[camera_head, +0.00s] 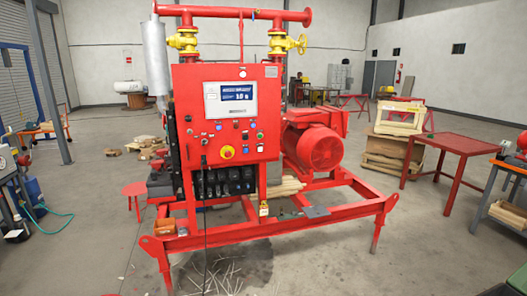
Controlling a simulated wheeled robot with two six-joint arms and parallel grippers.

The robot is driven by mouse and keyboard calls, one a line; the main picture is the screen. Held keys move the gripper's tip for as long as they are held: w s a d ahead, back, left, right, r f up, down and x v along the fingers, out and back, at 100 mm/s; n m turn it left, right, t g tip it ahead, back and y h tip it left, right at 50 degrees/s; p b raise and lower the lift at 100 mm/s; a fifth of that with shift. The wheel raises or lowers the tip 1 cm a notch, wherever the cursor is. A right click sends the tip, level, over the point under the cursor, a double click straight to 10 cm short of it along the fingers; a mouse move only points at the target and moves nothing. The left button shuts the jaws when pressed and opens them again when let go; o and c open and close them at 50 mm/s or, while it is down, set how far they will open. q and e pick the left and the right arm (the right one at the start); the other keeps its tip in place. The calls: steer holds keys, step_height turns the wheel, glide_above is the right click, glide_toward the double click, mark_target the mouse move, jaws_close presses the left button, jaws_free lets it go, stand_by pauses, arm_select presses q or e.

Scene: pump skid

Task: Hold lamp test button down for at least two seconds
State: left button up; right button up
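A red control panel (229,115) stands upright on the pump skid, facing me. It carries a lit screen (236,93) in a pale frame at the top. Below the screen are several small buttons and lamps of different colours, including one with a dark knob (245,134). A red mushroom button on a yellow ring (227,152) sits lower in the middle. The labels are too small to read, so I cannot tell which one is the lamp test button. Neither of my grippers is in view, and nothing touches the panel.
The red skid frame (270,228) juts out below and in front of the panel. A dark cable hangs from the panel to the floor. A red motor (320,148) is at its right. A red table (455,142) stands farther right. The floor between is mostly open.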

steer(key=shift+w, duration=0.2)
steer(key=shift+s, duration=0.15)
